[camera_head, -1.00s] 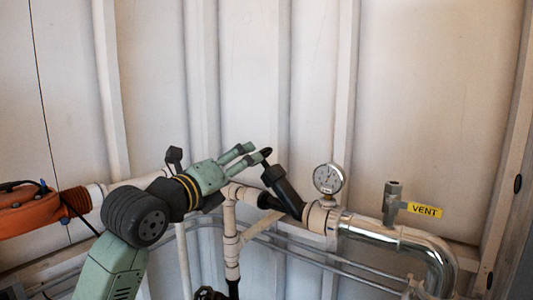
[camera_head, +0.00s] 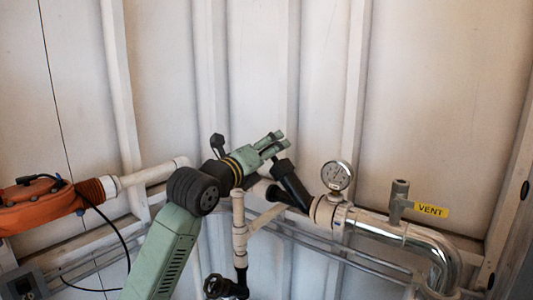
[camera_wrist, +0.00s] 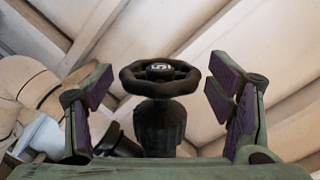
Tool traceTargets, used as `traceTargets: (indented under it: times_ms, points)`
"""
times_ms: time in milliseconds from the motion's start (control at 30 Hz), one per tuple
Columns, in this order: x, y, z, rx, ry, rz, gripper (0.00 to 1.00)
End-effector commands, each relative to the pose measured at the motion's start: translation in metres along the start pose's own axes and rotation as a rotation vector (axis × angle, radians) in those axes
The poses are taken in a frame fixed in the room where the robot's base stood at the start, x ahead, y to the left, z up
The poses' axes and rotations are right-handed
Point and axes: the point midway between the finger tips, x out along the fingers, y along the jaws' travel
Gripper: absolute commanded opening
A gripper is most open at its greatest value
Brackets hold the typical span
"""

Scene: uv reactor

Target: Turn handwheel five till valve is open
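In the wrist view, a dark lobed handwheel (camera_wrist: 160,76) sits on a black valve body between my fingers. Its hub has a pale marking that may read 5. My gripper (camera_wrist: 165,90) is open, one finger pad on each side of the wheel, with a visible gap to both. In the head view my gripper (camera_head: 276,145) is at the upper end of the black angled valve (camera_head: 290,185) on the pipe. The handwheel itself is hidden there behind my fingers.
A pressure gauge (camera_head: 337,176) stands just right of the valve. A yellow VENT tag (camera_head: 432,210) hangs by a small valve further right. An orange actuator (camera_head: 38,205) is at left. Another dark handwheel (camera_head: 222,287) is low in front. A corrugated wall is behind.

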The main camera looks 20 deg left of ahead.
Motion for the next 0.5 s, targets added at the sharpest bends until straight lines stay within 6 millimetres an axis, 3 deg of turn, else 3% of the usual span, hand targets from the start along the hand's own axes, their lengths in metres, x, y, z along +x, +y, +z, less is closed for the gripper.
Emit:
traceTargets:
  times_ms: [500]
  points:
    - [-0.0002, -0.0004, 0.0000, 0.000, 0.000, -0.001, 0.37]
